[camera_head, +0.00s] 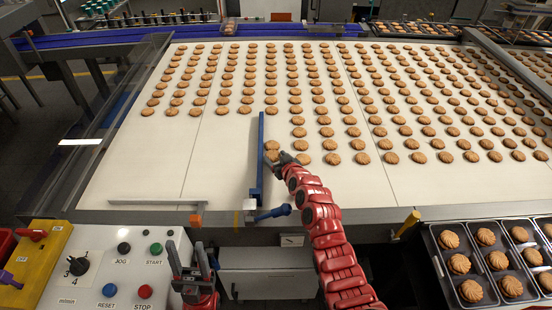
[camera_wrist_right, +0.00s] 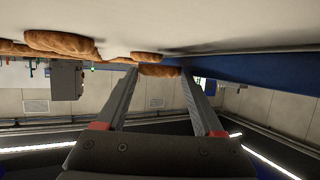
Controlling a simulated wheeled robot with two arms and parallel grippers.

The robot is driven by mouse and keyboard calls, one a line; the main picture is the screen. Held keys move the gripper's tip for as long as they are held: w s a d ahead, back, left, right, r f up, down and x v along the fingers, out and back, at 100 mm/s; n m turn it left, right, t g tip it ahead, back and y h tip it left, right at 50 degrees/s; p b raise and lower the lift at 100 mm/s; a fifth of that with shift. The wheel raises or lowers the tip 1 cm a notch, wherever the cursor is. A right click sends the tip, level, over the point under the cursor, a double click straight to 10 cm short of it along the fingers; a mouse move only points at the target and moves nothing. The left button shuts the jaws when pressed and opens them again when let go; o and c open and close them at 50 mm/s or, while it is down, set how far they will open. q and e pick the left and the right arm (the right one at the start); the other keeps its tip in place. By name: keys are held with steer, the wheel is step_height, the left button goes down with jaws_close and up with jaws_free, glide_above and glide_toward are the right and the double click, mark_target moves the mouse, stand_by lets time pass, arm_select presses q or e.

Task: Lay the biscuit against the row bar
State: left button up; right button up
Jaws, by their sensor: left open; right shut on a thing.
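The blue row bar (camera_head: 257,165) lies lengthwise on the white belt, with its near end at the belt's front edge. My right gripper (camera_head: 278,157) is just right of the bar. It is shut on a golden biscuit (camera_wrist_right: 160,71), seen between its fingertips in the right wrist view. In the head view this biscuit (camera_head: 271,156) is partly hidden by the gripper. Another biscuit (camera_head: 271,145) sits just beyond it, beside the bar. The bar is also in the right wrist view (camera_wrist_right: 250,69). I cannot tell whether the held biscuit touches bar or belt. My left gripper (camera_head: 187,250) is open and empty by the control panel.
A black tray of biscuits (camera_head: 485,262) is at front right. A control panel (camera_head: 125,265) stands front left.

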steer(key=shift+f, duration=0.2)
steer(key=o, duration=0.8)
steer(key=shift+c, duration=0.2)
steer(key=shift+o, duration=0.2)
steer(key=shift+a, duration=0.1)
